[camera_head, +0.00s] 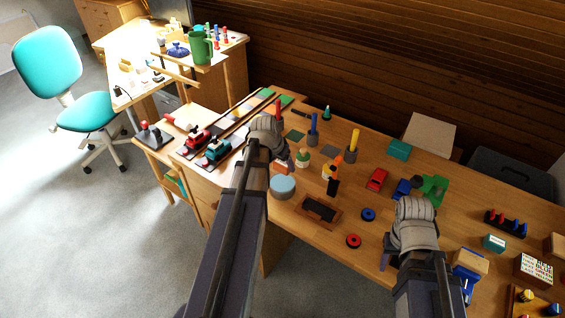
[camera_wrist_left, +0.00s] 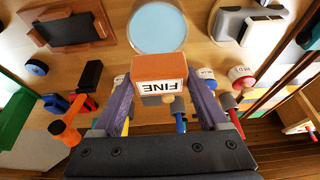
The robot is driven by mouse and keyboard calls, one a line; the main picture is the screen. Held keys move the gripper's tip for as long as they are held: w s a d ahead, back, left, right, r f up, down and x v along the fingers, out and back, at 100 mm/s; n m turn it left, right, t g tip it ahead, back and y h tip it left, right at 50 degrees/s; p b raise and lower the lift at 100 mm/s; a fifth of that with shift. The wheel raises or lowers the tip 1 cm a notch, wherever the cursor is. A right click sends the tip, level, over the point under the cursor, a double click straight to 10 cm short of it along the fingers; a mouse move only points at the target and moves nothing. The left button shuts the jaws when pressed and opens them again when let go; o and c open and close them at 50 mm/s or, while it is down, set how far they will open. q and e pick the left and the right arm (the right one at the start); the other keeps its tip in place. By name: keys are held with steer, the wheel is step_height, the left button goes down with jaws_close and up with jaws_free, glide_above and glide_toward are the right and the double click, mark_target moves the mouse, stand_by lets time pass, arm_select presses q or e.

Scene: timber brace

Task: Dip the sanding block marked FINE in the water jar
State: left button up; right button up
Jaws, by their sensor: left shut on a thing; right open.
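The sanding block marked FINE (camera_wrist_left: 159,78) is orange-brown with a white label and sits between the fingers of my left gripper (camera_wrist_left: 160,92), which is shut on it. In the head view the block (camera_head: 281,168) shows only partly, beside my left wrist. The water jar (camera_wrist_left: 158,25), with a round pale-blue top, is just beyond the block in the left wrist view. In the head view the jar (camera_head: 283,187) stands just below the block; I cannot tell the height gap. My right gripper (camera_head: 392,262) is open near the front of the bench, its fingers mostly hidden.
A dark pad on a wooden tray (camera_head: 318,210) lies right of the jar. An orange-and-black tool (camera_head: 334,182) and blue (camera_head: 368,214) and red (camera_head: 353,241) rings are nearby. Pens in holders, including a blue one (camera_head: 313,130), stand behind.

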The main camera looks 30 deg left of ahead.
arm_select(q)
steer(key=shift+f, duration=0.15)
step_height(320, 180, down, 7)
steer(key=b, duration=0.7)
steer(key=shift+s+b, duration=0.15)
steer(key=shift+b, duration=0.15)
steer(key=o, duration=1.1)
steer(key=shift+r+p, duration=0.4)
steer(key=shift+p, duration=0.25)
step_height(320, 180, up, 6)
steer(key=p, duration=0.6)
